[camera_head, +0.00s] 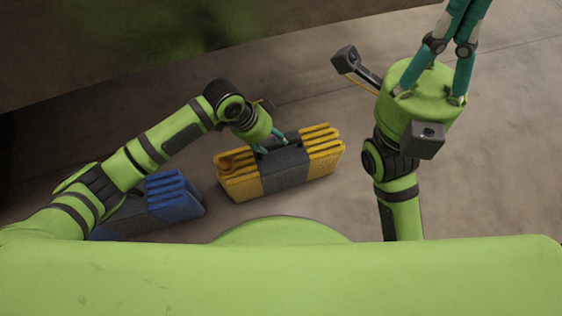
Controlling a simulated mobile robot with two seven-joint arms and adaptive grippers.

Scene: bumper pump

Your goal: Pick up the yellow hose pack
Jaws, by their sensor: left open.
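The yellow hose pack (240,185) has a dark grey middle band and ribbed top ridges. It sits on the floor in front of my body, in the middle of the head view. My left gripper (272,146) is open at the top of the pack, over the dark middle part. Its teal fingers point down there; whether they touch it I cannot tell. My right gripper (464,28) is raised at the upper right, far from the pack, with its teal fingers pointing up and their tips cut off by the picture's edge.
A blue hose pack (172,197) sits on the floor to the left, partly hidden behind my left arm. A large brown surface with a green smudge (170,40) fills the upper left. The floor (500,150) at the right is clear.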

